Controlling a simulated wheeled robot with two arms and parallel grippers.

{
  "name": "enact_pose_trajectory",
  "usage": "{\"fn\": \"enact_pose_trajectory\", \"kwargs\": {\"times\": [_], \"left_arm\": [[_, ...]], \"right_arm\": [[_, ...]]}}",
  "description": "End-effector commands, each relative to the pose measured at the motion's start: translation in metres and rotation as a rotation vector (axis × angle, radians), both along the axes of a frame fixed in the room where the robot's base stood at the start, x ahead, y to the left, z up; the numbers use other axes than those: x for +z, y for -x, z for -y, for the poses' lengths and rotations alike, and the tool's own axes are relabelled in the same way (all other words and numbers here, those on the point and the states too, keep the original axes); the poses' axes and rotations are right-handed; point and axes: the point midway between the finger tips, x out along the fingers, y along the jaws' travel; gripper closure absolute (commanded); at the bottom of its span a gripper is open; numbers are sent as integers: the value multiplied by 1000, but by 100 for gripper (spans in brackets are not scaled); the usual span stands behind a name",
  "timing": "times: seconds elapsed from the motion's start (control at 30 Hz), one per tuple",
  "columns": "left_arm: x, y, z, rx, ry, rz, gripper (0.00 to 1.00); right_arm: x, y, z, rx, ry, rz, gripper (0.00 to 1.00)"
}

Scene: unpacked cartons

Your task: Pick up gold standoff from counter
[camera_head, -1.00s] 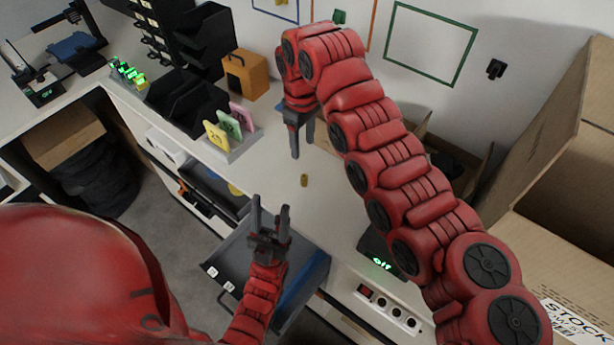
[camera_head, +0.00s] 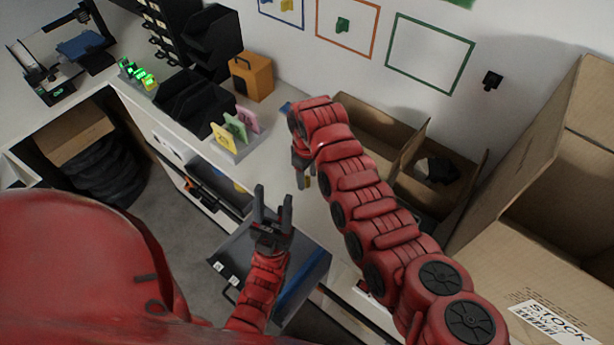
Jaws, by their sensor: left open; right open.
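The gold standoff (camera_head: 307,182) is a small brass-coloured cylinder on the white counter (camera_head: 290,125). Only a little of it shows, at the fingers of my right gripper (camera_head: 304,180). The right gripper points down at the counter with its fingers open. I cannot tell whether they touch the standoff. My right arm hides part of the counter behind it. My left gripper (camera_head: 272,208) is open and empty, pointing up in front of the counter's edge, above an open drawer (camera_head: 235,260).
A card holder (camera_head: 235,143) with coloured cards, black bins (camera_head: 195,103) and an orange box (camera_head: 251,76) stand left along the counter. Open cartons (camera_head: 372,125) lie behind my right arm, and a large carton (camera_head: 530,265) stands at the right.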

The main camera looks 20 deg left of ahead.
Motion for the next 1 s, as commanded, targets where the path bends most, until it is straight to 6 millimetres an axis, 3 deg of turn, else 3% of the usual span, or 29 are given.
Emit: {"fn": "enact_pose_trajectory", "kwargs": {"times": [0.3,0.63,1.0], "left_arm": [[3,0,0,0,0,0,50],[3,0,0,0,0,0,50],[3,0,0,0,0,0,50]], "right_arm": [[-9,0,0,0,-1,0,43],[-9,1,0,-1,-1,-1,100],[-9,0,0,-1,-1,-1,100]]}}
